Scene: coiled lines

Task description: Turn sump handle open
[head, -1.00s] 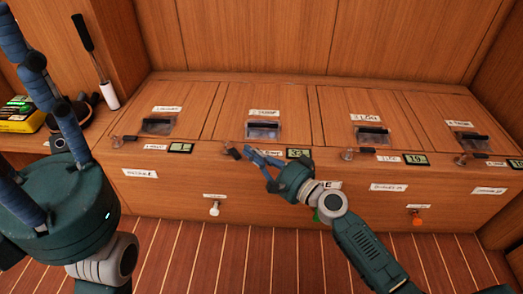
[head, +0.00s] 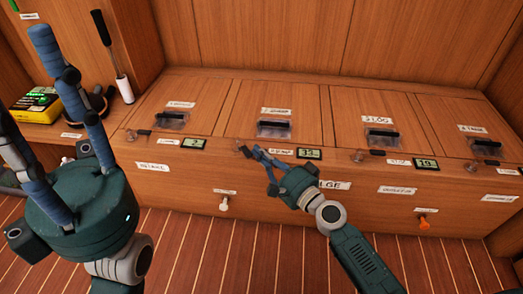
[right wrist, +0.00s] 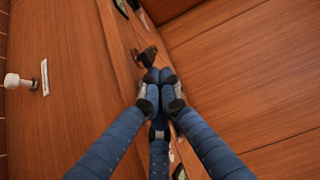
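The second lid from the left carries a label (head: 277,111) that seems to read sump. A small dark handle (head: 241,143) stands on the front ledge below it; it also shows in the right wrist view (right wrist: 146,56). My right gripper (head: 257,153) is at the ledge just right of this handle. In the right wrist view its blue fingers (right wrist: 158,80) meet at the tips, with the handle just beyond them. I see nothing clearly held. My left gripper (head: 24,75) is raised at the left with its fingers spread and empty.
Similar handles, such as one (head: 360,156) on the right, and small displays (head: 309,153) line the ledge. A white knob (head: 223,203) and an orange knob (head: 423,222) stick out of the front panel. A yellow box (head: 38,104) sits on the left shelf.

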